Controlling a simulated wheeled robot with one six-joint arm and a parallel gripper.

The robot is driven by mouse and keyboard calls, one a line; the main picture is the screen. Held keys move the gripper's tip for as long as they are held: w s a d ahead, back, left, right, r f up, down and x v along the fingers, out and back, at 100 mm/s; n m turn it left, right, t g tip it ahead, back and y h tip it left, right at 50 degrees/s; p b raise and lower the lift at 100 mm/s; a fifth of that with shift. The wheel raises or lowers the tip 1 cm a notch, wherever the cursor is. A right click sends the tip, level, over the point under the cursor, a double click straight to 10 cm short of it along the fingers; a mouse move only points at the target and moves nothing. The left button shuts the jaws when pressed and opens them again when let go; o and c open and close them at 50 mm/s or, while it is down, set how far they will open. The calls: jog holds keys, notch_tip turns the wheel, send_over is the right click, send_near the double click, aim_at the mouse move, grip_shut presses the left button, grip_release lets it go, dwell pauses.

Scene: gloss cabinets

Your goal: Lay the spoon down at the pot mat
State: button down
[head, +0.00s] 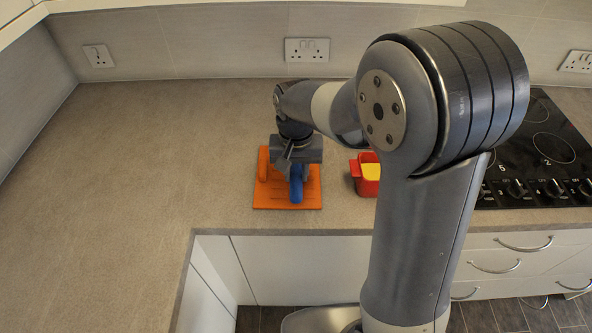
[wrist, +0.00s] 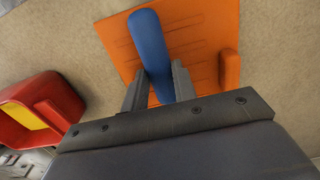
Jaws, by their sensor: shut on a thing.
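The pot mat is a flat orange board (head: 311,200) with a raised block on one side, lying on the counter near its front edge. It also fills the upper middle of the wrist view (wrist: 215,30). The spoon shows as a blue handle (head: 297,186) over the mat, and in the wrist view the handle (wrist: 150,42) runs between my fingers. My gripper (wrist: 156,88) is shut on the spoon, above the mat. In the head view my gripper (head: 297,170) hides part of the mat. The spoon's bowl end is not visible, and I cannot tell whether the spoon touches the mat.
A red container (head: 366,182) with a yellow part stands right of the mat; it is at the left in the wrist view (wrist: 40,112). A black hob (head: 540,150) with knobs lies further right. The counter left of the mat is clear.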

jog(key=c, duration=0.6)
grip_release()
jog(key=shift+r, duration=0.1)
jog(key=shift+r+p, duration=2.85)
jog(key=shift+r, duration=0.55)
jog(key=shift+f, duration=0.15)
jog(key=shift+f+b, duration=2.7)
jog(key=shift+f, duration=0.45)
jog(key=shift+r, duration=0.1)
